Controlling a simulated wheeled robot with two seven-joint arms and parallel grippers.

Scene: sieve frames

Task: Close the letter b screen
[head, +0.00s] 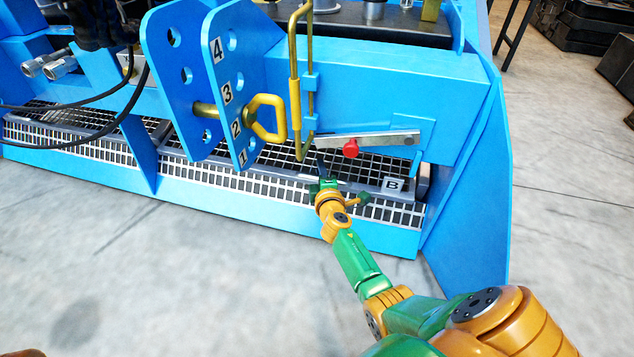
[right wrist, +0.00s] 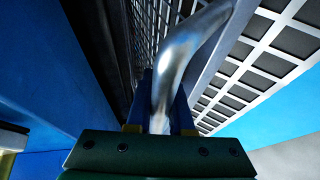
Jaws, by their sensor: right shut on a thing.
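The letter b screen (head: 350,176) is a dark grid panel in the lower right of the blue machine, with a white "B" plate (head: 392,185) near its right end. It lies low behind the front edge grating. My right gripper (head: 322,170) is over the screen, left of the B plate. In the right wrist view the right gripper (right wrist: 162,112) is shut on a bent silver handle (right wrist: 180,62), with a dark mesh beside it. In the head view the gripper and wrist hide most of the handle. My left gripper is in no view.
A metal bar with a red knob (head: 351,148) sits just above the screen. A yellow loop-handled pin (head: 268,118) passes through blue plates numbered 1 to 4. A tall yellow rod (head: 295,80) stands beside them. A blue side plate (head: 470,190) bounds the right; open floor lies in front.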

